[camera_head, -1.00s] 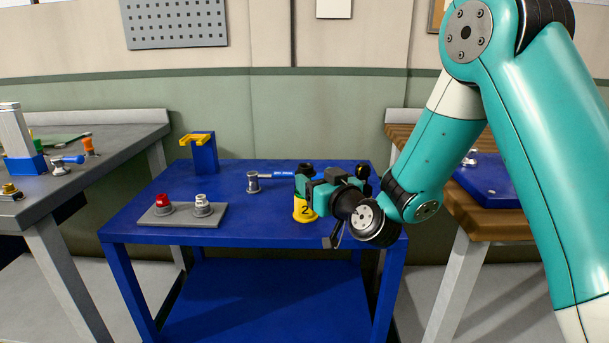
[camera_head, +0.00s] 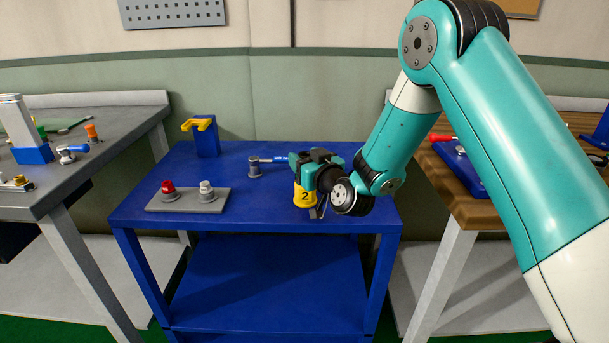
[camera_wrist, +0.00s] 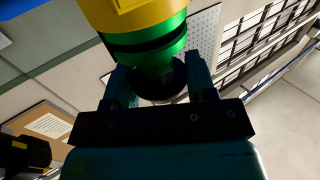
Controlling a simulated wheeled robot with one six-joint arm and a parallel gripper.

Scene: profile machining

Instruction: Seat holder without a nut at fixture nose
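A yellow holder marked "2" (camera_head: 305,195) with a green band is at my gripper, over the front right of the blue table. In the wrist view, its yellow body and green ring (camera_wrist: 150,48) fill the top middle. My gripper (camera_wrist: 158,82) has a finger on each side of the holder's dark lower part and appears closed on it; the contact is partly in shadow. In the head view my gripper (camera_head: 312,165) hides the holder's other end. A blue post with a yellow fork (camera_head: 200,125) stands at the table's back left; I cannot tell which part is the fixture nose.
A grey plate (camera_head: 187,208) carries a red-topped piece (camera_head: 168,190) and a silver-topped piece (camera_head: 206,191). A grey piece with a blue handle (camera_head: 256,166) stands behind, left of my gripper. The blue table (camera_head: 250,215) is clear at front centre. Benches flank it.

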